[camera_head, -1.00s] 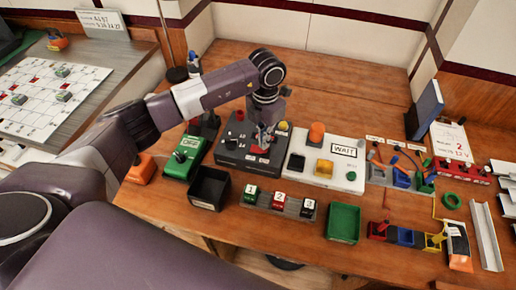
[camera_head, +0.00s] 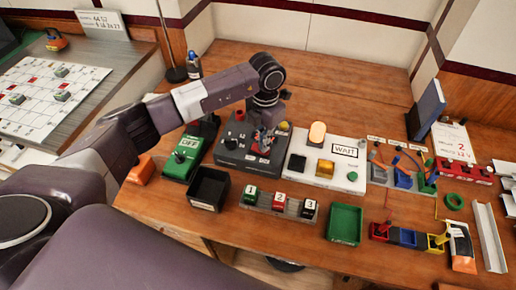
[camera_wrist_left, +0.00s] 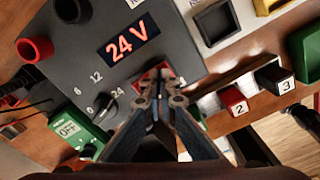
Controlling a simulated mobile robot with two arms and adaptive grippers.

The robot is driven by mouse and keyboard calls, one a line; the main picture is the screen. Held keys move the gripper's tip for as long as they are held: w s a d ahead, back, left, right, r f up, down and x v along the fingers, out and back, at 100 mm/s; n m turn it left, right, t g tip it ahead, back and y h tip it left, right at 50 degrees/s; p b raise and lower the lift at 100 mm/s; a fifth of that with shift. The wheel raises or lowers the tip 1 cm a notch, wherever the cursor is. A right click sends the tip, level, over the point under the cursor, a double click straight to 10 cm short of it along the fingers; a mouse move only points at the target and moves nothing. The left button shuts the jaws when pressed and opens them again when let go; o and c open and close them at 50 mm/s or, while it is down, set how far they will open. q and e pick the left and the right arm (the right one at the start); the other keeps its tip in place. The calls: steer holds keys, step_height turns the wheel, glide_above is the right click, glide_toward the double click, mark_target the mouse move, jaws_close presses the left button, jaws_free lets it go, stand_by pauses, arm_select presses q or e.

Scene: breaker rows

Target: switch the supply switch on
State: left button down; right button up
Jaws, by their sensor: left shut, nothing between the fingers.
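The supply is a dark grey box (camera_head: 234,153) on the wooden bench, with a red and a black socket, a knob (camera_wrist_left: 103,106) and a display (camera_wrist_left: 129,38) reading 24 V in lit red. The supply switch is a red rocker (camera_wrist_left: 151,73) on its top, partly hidden by my left fingers. My left gripper (camera_head: 264,138) is shut and empty, pointing down at the rocker. In the left wrist view the fingertips (camera_wrist_left: 158,80) overlap the rocker's near edge; I cannot tell whether they touch it. My right gripper is not in view.
To the right is a white board (camera_head: 299,167) with a pale glowing lamp (camera_head: 317,133) and a WAIT sign (camera_head: 346,150). To the left is a green OFF unit (camera_head: 181,165). A black bin (camera_head: 209,188) and numbered blocks (camera_head: 279,202) lie in front.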

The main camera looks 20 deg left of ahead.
arm_select(q)
steer(key=shift+r, duration=0.1)
step_height(320, 180, up, 7)
steer(key=p, duration=0.4)
stand_by(0.3)
stand_by(0.5)
